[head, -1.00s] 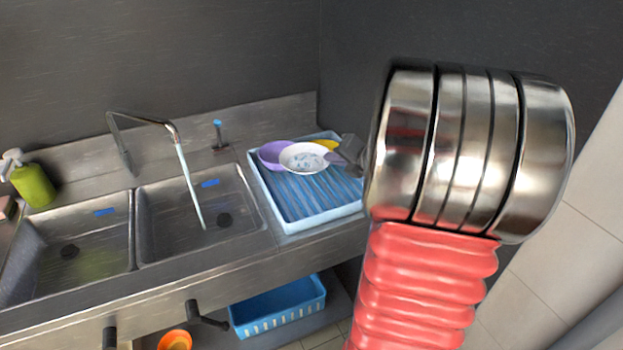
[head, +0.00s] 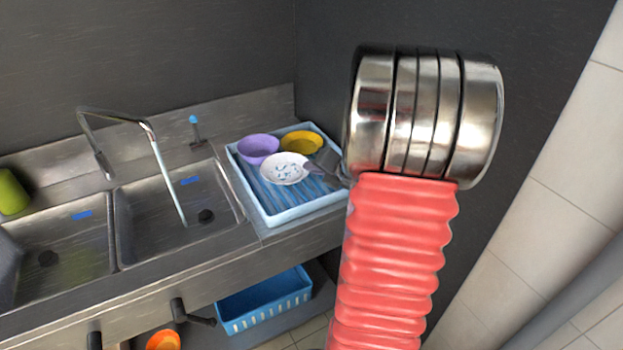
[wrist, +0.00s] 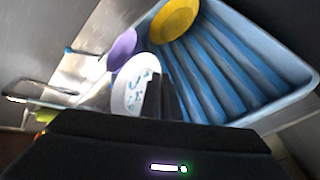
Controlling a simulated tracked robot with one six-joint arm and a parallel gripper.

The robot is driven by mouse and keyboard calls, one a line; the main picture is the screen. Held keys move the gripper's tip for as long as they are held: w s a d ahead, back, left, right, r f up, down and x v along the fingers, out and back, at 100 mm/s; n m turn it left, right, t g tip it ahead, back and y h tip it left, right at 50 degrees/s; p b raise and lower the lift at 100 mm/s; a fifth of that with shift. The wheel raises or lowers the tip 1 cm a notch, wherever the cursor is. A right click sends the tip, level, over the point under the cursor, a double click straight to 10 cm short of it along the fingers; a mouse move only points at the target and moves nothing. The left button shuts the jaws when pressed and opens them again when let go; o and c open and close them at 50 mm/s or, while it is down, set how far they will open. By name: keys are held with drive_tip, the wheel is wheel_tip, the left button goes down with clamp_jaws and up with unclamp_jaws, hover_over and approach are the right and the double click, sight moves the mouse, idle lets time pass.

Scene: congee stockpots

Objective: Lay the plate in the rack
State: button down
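The white plate (head: 284,169) with a blue-green pattern is over the left part of the light blue rack (head: 275,217) in the head view. My gripper (head: 311,168) is at the plate's right edge. In the wrist view, the dark fingers (wrist: 160,98) are closed on the rim of the plate (wrist: 131,86), which looks tilted. The rack's blue ridges (wrist: 215,68) show beside it. I cannot tell whether the plate touches the ridges. My arm hides part of the rack's right side in the head view.
A purple bowl (head: 258,148) and a yellow bowl (head: 302,141) sit at the back of the rack. A sink with a tap (head: 150,130) is to the left. A blue basket (head: 265,300) is below the counter. The rack's right half is clear in the wrist view.

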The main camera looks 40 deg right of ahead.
sight(313, 188)
drive_tip(key=shift+f, duration=1.85)
drive_tip(key=shift+f, duration=0.1)
drive_tip(key=c, duration=2.3)
unclamp_jaws()
drive_tip(key=shift+s+r, duration=0.3)
drive_tip(key=v, duration=1.1)
drive_tip(key=shift+s, duration=0.15)
drive_tip(key=shift+a, duration=0.1)
